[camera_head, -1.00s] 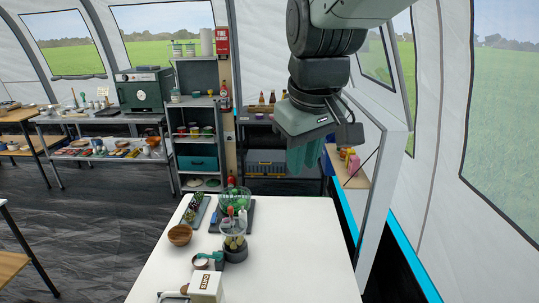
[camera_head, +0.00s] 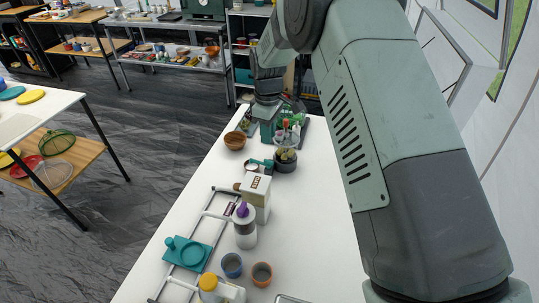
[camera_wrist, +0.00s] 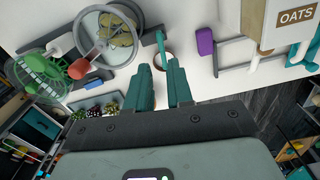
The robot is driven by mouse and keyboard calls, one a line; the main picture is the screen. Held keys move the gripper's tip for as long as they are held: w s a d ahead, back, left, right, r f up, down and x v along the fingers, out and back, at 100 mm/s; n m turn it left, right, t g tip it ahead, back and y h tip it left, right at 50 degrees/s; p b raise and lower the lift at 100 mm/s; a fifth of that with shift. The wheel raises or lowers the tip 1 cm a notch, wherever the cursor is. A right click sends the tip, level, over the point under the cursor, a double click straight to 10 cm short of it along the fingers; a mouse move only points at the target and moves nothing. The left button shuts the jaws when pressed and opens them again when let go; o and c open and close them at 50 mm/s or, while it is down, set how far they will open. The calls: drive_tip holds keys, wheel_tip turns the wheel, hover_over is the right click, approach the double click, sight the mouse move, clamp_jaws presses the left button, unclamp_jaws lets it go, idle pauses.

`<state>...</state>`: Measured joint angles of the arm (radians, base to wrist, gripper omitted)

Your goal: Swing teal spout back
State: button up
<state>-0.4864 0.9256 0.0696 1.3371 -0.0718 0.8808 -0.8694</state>
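The teal spout (camera_head: 264,162) is a short bar beside a small white bowl (camera_head: 251,166), left of the blender, on the white table. In the wrist view the teal spout (camera_wrist: 160,46) lies just past my fingertips, in line with the gap between them. My gripper (camera_wrist: 159,64) is open, with its two teal fingers apart and nothing visibly held. In the head view my gripper (camera_head: 267,132) hangs over the far end of the table, partly hidden by my arm. Whether a finger touches the spout I cannot tell.
An oats box (camera_head: 257,194), a purple-topped bottle (camera_head: 245,231), a wooden bowl (camera_head: 235,140) and two cups (camera_head: 232,265) share the table. The table's front left is partly covered by a rail frame (camera_head: 211,234).

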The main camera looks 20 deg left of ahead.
sight(269, 161)
wheel_tip(269, 161, down, 10)
drive_tip(key=shift+r, duration=0.1)
idle(0.4)
clamp_jaws()
drive_tip(key=shift+d, duration=0.1)
idle(1.1)
